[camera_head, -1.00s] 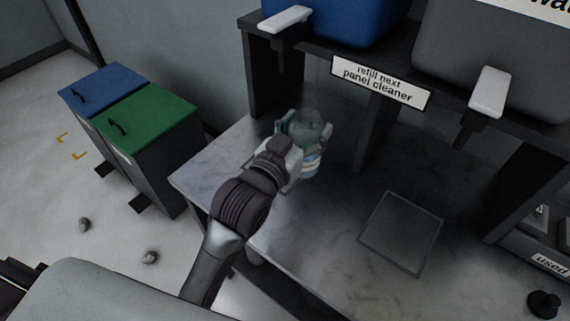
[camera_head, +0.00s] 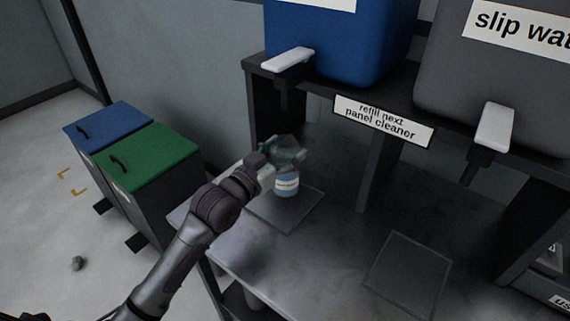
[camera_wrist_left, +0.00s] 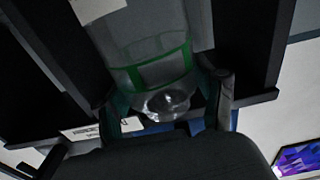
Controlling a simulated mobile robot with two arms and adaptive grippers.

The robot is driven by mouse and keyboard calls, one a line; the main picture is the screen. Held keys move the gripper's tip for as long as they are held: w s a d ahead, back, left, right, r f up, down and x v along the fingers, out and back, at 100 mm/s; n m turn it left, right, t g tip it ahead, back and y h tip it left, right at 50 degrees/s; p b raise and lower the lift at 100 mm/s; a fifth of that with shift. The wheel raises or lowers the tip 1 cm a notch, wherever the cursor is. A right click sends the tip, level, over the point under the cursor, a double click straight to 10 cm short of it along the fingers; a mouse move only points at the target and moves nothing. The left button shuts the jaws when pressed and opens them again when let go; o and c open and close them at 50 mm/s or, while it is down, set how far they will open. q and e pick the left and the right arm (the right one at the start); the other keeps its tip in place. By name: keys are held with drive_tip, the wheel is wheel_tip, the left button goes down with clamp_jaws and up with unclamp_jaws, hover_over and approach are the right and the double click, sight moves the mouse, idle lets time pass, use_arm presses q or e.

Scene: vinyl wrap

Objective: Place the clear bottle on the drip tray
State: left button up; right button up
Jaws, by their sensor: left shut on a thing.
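A flat square drip tray (camera_head: 287,219) lies on the counter under the blue container's tap. The bottle's base shows against this tray; I cannot tell whether it touches it. A second flat tray (camera_head: 407,275) lies further right, empty. In the left wrist view, my left gripper's fingers (camera_wrist_left: 170,100) stand either side of clear, see-through material. My right gripper is not in view.
A shelf (camera_head: 361,104) above the counter holds a blue container (camera_head: 345,45) and a grey container (camera_head: 535,85), each with a white tap lever. Blue-lidded (camera_head: 108,124) and green-lidded (camera_head: 155,158) bins stand left of the counter. The counter between the trays is clear.

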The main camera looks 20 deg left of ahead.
use_arm(q)
drive_tip(key=shift+f, duration=2.1)
drive_tip(key=o, duration=1.6)
drive_tip(key=shift+c, duration=0.2)
drive_tip(key=b+v, duration=0.1)
drive_tip(key=v, duration=1.1)
